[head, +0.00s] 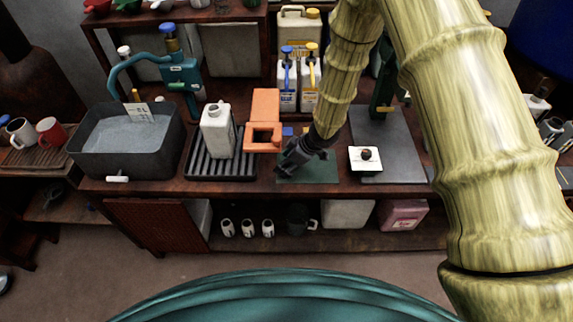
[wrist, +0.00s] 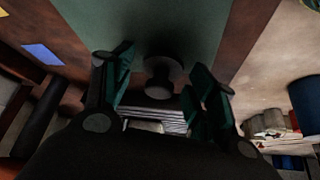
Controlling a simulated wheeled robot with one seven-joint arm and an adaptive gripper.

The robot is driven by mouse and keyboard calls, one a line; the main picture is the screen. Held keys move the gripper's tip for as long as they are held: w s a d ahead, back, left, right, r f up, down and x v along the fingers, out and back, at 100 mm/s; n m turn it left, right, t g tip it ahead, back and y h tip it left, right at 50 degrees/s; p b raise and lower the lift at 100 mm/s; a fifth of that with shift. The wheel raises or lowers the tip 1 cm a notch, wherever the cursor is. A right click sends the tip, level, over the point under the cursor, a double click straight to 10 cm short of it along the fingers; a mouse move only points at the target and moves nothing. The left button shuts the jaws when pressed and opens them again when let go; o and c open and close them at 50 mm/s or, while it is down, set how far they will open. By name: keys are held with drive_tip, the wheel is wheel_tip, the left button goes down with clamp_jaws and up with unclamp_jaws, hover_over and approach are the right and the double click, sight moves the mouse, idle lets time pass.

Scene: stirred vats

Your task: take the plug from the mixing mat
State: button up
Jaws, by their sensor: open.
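The green mixing mat (head: 318,172) lies flat on the bench top, and it also fills the upper middle of the wrist view (wrist: 185,25). My gripper (head: 288,165) is low over the left part of the mat, pointing down and to the left. In the wrist view its two dark green fingers are spread (wrist: 162,72). A dark grey round plug (wrist: 163,76) sits in the gap between the fingers, with space visible on both sides. In the head view the plug is hidden or too dark to pick out against my gripper.
An orange block-like holder (head: 264,120) stands just left of the mat. A white jug (head: 217,130) stands on a black ribbed tray (head: 190,165). A white scale-like box (head: 365,168) with a dark ball is to the right. Pump bottles (head: 288,98) stand behind.

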drive_tip(key=shift+f, duration=0.15)
drive_tip(key=c, duration=0.7)
